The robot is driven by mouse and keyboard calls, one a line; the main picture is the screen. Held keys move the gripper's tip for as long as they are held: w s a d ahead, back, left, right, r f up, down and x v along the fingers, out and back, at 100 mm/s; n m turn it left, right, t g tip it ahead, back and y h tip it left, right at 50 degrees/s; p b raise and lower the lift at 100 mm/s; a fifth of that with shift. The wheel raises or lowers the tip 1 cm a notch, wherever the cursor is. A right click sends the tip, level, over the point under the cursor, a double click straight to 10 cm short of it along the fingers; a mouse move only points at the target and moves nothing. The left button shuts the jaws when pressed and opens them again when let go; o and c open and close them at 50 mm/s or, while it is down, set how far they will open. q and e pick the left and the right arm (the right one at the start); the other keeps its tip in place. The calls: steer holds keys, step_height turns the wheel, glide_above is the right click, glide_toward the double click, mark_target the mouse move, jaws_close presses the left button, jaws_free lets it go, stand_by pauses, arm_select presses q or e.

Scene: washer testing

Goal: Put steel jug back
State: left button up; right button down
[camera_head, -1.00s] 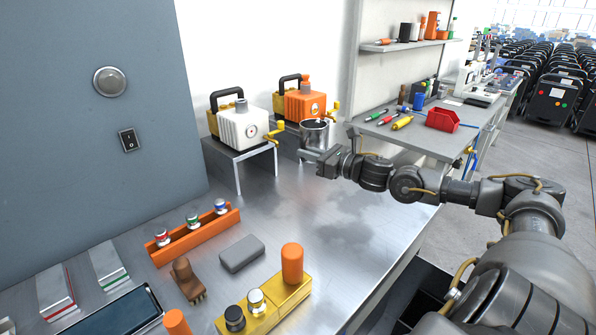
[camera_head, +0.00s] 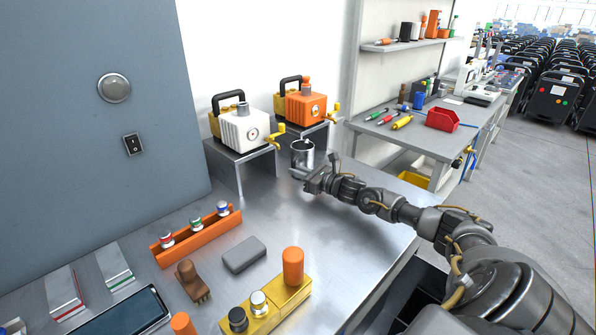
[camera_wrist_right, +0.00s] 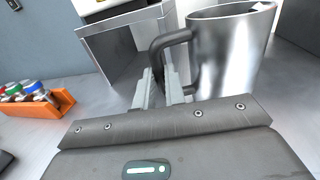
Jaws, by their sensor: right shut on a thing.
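The steel jug (camera_head: 302,153) is near the back of the metal table, in front of the orange machine's stand and right of the white machine's stand. My right gripper (camera_head: 299,172) is shut on its handle. In the right wrist view the jug (camera_wrist_right: 228,55) looks upright, its dark handle (camera_wrist_right: 168,45) between the fingers of my right gripper (camera_wrist_right: 166,90). I cannot tell if the jug's base touches the table. My left gripper is not in view.
A white machine (camera_head: 240,126) and an orange machine (camera_head: 303,103) with yellow taps stand on metal stands behind the jug. An orange rack (camera_head: 190,238) holds several capped vials. A grey block (camera_head: 244,254) and a yellow block (camera_head: 270,308) lie nearer. The table's right middle is clear.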

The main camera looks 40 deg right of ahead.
steer(key=shift+f, duration=0.15)
steer(key=shift+s, duration=0.1)
steer(key=shift+f, duration=0.15)
steer(key=c, duration=1.5)
jaws_free()
steer(key=shift+o, duration=0.2)
